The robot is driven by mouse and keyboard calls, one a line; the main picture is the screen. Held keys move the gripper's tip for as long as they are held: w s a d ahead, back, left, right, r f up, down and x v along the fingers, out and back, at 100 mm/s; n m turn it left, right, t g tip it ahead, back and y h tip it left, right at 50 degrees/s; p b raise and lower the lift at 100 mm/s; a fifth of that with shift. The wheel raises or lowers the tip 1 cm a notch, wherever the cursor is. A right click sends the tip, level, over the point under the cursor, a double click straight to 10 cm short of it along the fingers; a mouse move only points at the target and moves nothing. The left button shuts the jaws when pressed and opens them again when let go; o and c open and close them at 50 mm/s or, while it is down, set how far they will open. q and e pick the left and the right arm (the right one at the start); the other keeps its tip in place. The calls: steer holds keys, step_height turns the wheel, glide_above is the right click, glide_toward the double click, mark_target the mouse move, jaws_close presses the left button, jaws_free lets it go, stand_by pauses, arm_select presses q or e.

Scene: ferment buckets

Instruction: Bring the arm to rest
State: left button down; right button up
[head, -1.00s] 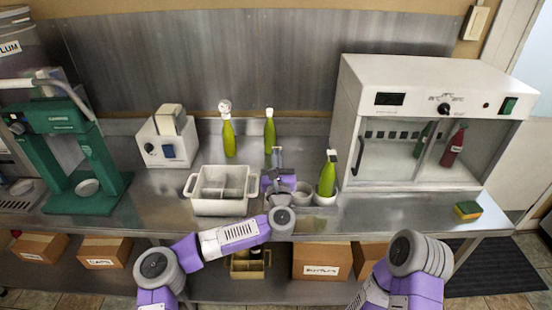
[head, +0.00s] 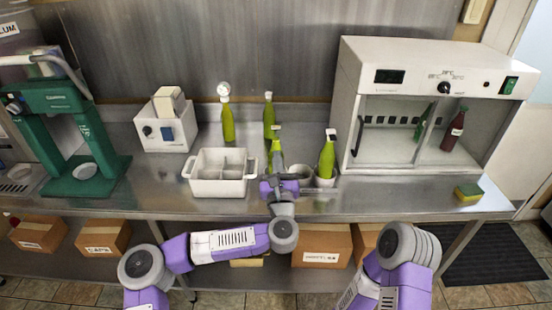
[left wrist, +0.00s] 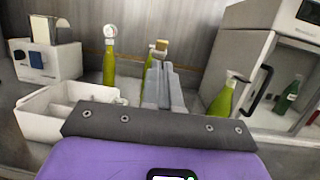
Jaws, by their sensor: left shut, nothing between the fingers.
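My left gripper (head: 277,130) is shut and empty, its fingers pointing toward the back wall. It is above the steel counter, just right of the white divided crate (head: 218,188). Its fingers (left wrist: 161,75) fill the middle of the left wrist view and partly cover a green bottle behind them. A green patch shows around the fingers in the head view; I cannot tell whether it is a bottle or a reflection. My right arm's elbow shows at lower right, but its gripper is out of view.
Green bottles stand at the back, one (head: 228,118) left and one (head: 269,114) right. Another green bottle (head: 327,157) stands in a white cup right of my gripper. A white incubator (head: 437,68) is at right, a sponge (head: 468,192) near the front edge, a green press (head: 55,98) at left.

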arm_select(q)
steer(key=s+d+f+m+g+h, duration=0.3)
steer(key=d+f+m+h, duration=0.1)
steer(key=f+m, duration=0.35)
steer(key=s+d+f+m+g+h, duration=0.2)
steer(key=d+f+m+h, duration=0.15)
steer(key=f+m, duration=0.4)
steer(key=s+a+f+m+g, duration=0.25)
steer(key=s+f+m, duration=0.2)
steer(key=f, duration=0.35)
steer(key=s+a+f+m+g, duration=0.1)
steer(key=s+f+m+g, duration=0.35)
steer(key=f, duration=0.45)
steer(key=s+a+f+m+g+y, duration=0.2)
steer(key=s+a+f+m+g, duration=0.2)
steer(key=s+a+f, duration=0.3)
steer(key=s+a+f+m+g+y, duration=0.1)
steer(key=s+a+f+m+g, duration=0.3)
steer(key=s+a+f, duration=0.3)
steer(key=s+a+m, duration=0.1)
steer(key=s+a, duration=0.4)
steer(key=shift+s+f+g+y, duration=0.3)
steer(key=shift+s+f+y, duration=0.05)
steer(key=shift+s, duration=0.05)
